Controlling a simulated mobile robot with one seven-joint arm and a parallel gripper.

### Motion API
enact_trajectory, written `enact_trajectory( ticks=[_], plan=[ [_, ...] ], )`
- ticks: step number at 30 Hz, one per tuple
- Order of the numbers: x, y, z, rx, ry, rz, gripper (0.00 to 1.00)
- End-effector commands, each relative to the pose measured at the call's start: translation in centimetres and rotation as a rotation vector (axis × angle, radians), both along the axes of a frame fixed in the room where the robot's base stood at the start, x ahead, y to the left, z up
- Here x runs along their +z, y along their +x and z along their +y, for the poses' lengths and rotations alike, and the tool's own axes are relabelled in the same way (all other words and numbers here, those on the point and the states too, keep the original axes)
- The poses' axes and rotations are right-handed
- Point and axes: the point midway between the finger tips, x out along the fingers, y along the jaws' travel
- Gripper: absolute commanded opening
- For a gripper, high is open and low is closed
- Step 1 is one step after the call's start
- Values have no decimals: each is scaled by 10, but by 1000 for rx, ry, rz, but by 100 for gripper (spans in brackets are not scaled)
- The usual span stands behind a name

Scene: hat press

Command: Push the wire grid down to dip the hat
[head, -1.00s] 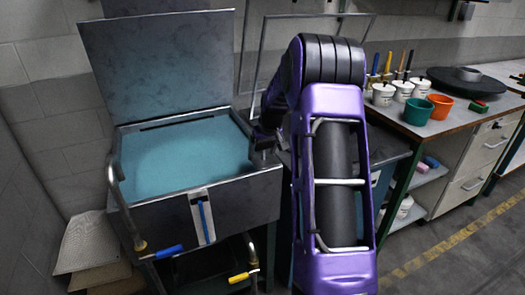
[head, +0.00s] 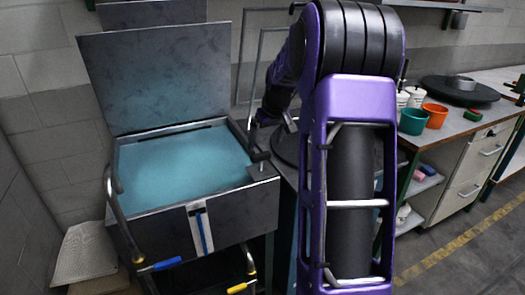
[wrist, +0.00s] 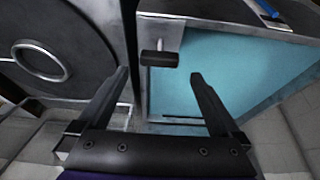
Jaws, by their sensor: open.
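The grey metal tank (head: 230,208) stands at the left with teal liquid (head: 180,160) in it; the liquid also shows in the wrist view (wrist: 230,75). I cannot make out the wire grid or the hat. A black T-shaped handle (head: 259,156) stands at the tank's right rim. In the wrist view this handle (wrist: 159,58) lies just beyond my open, empty gripper (wrist: 160,73), between the lines of its two fingers and apparently apart from them. In the head view my arm hides most of the gripper.
The tank's lid (head: 155,75) stands raised behind. A dark round plate with a ring (wrist: 40,60) lies beside the tank. Thin metal frames (head: 242,60) rise behind my arm. A bench at right holds green (head: 413,121) and orange pots. Floor is free at lower right.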

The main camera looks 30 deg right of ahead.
Motion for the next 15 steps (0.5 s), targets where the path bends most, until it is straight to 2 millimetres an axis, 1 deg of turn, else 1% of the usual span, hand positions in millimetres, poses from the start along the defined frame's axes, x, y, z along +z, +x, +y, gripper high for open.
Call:
enact_trajectory(
  ticks=[1,6,10,15],
  plan=[
    [12,-4,0,-1,-2,-3,100],
    [35,-14,0,0,-1,0,100],
    [43,-18,1,1,-1,0,100],
    [45,-19,1,0,0,2,100]
  ],
)
